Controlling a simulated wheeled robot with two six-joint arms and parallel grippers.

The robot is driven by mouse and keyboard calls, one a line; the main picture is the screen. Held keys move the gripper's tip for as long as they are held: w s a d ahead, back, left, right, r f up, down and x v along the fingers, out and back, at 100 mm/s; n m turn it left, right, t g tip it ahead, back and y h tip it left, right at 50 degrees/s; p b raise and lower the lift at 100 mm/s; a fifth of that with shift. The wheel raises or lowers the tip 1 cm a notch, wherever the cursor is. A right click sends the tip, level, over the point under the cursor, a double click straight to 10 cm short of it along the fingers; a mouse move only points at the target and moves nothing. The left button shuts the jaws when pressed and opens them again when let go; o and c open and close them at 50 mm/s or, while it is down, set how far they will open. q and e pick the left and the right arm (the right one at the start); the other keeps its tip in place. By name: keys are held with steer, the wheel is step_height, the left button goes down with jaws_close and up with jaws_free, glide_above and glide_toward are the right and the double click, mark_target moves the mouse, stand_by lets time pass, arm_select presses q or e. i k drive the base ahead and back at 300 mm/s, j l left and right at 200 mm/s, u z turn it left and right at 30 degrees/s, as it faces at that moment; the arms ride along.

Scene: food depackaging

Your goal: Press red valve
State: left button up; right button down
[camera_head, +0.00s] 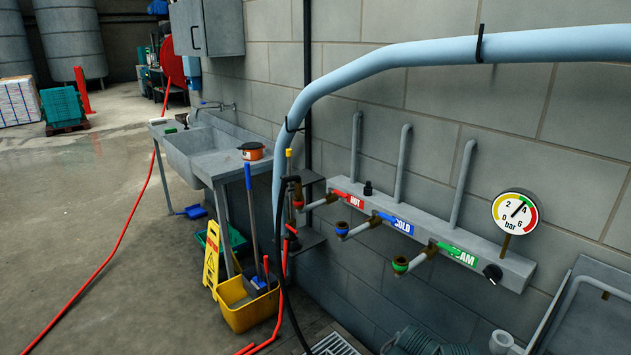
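A grey manifold (470,238) is fixed to the block wall at centre right. It carries a red HOT label (349,199), a blue COLD label (395,222) and a green label (457,254) whose first letters are partly covered. A red-ringed outlet (298,203) sticks out on the HOT side, a blue-ringed outlet (342,229) in the middle and a green-ringed outlet (400,264) on the right. A small red handle (291,229) sits below the HOT outlet. I cannot tell which red part is the valve. Neither of my grippers is in view.
A pale blue pipe (400,58) arches in front of the wall. A pressure gauge (515,212) is at right. A sink (205,150), yellow bucket (247,312) and yellow floor sign (211,255) stand left of the manifold. A red hose (127,225) crosses the open floor.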

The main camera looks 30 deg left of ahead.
mark_target(338, 193)
steer(key=i+j, duration=0.25)
steer(key=j, duration=0.2)
steer(key=i+j+u, duration=0.1)
steer(key=i+j, duration=0.15)
steer(key=j, duration=0.2)
steer(key=i+j, duration=0.3)
steer(key=j, duration=0.15)
steer(key=i+j+u, duration=0.1)
steer(key=i+j, duration=0.15)
steer(key=j, duration=0.15)
steer(key=z, duration=2.05)
steer(key=k+j+u, duration=0.1)
